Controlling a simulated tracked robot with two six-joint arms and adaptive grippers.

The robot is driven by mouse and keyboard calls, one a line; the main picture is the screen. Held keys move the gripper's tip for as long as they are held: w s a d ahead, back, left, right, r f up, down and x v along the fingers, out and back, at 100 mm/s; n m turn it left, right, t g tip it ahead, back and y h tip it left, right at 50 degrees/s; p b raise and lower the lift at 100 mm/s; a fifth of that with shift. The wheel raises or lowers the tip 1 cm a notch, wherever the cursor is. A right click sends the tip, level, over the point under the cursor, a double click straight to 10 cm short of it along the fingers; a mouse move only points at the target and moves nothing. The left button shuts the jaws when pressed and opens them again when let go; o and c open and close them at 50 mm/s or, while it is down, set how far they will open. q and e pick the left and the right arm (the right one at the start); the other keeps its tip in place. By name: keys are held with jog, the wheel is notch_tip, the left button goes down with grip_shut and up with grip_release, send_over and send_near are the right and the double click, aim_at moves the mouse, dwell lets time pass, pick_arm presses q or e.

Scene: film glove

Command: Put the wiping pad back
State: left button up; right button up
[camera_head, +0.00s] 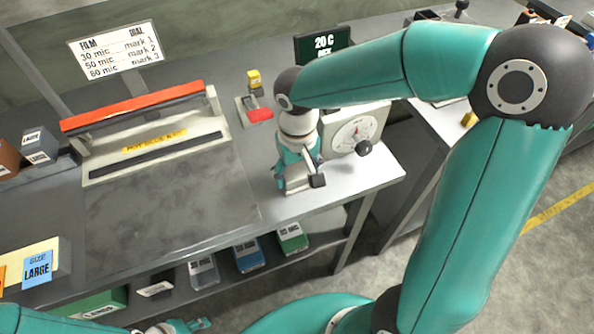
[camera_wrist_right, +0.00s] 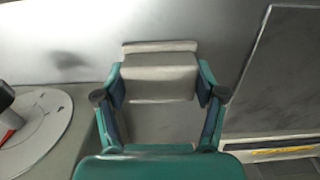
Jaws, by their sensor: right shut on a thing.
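The wiping pad, a pale grey block (camera_wrist_right: 160,78), sits between the fingers of my right gripper (camera_wrist_right: 162,94) in the right wrist view. The fingers are shut on its two sides. In the head view my right gripper (camera_head: 300,180) points down over the bench's front right part, just left of the dial box.
The dial box (camera_head: 352,130) stands close right of my right gripper. A sealer with a red bar (camera_head: 135,107) stands left. A small stand with yellow and red parts (camera_head: 257,112) is behind. Boxes (camera_head: 248,254) sit on the lower shelf. The dark bench mat (camera_head: 170,205) is clear.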

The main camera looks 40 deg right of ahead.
aim_at(297, 171)
jog(key=shift+f, duration=0.15)
jog(key=o, duration=1.1)
notch_tip(297, 171, up, 12)
jog(key=shift+p, duration=0.3)
